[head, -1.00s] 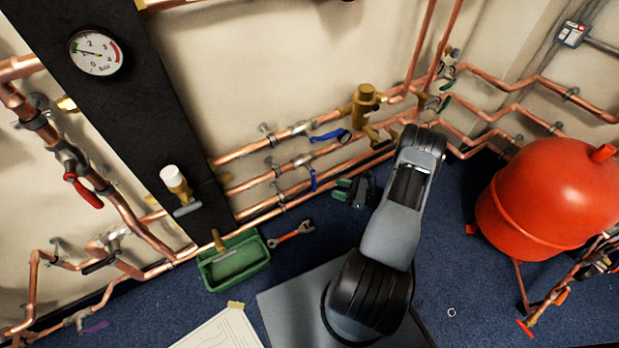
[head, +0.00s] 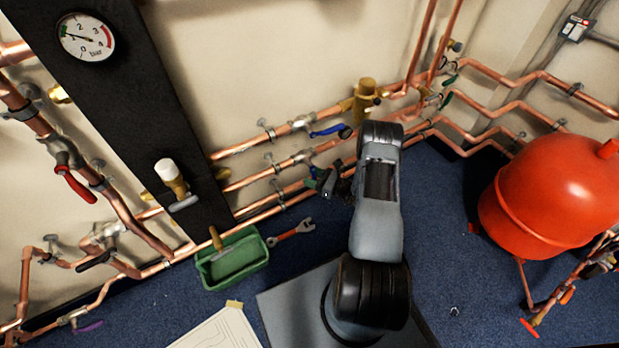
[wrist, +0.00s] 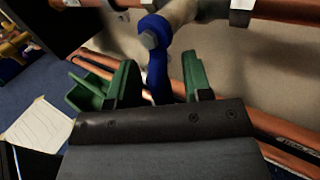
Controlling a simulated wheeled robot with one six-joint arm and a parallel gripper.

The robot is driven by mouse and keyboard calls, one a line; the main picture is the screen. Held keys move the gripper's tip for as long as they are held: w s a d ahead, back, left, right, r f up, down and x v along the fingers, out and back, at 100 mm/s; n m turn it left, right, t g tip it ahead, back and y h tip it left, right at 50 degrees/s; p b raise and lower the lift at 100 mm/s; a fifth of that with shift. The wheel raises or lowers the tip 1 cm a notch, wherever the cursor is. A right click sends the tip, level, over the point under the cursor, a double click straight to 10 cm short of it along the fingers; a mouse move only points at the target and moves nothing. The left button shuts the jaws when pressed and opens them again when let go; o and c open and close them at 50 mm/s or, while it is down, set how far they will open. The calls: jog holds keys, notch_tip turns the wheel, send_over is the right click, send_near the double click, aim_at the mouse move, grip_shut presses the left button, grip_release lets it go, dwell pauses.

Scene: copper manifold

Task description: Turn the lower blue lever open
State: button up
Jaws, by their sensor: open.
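The lower blue lever (head: 313,171) hangs at a valve on a low copper pipe, left of my gripper (head: 318,180) in the head view, which partly hides it. In the wrist view the blue lever (wrist: 155,62) points down from its bolt, between the two green fingertips of my gripper (wrist: 160,82). The fingers are apart, one on each side of the lever. Its lower end is hidden behind the gripper body. I cannot tell whether either finger touches it.
Another blue lever (head: 328,130) sits on the pipe above. A brass fitting (head: 366,98) stands above my arm. A green tray (head: 232,262) and a wrench (head: 291,232) lie on the floor at left. A red tank (head: 552,200) stands at right.

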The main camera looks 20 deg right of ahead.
jog(key=shift+w+a, duration=0.4)
jog(key=shift+w, duration=0.05)
grip_shut()
dwell(0.3)
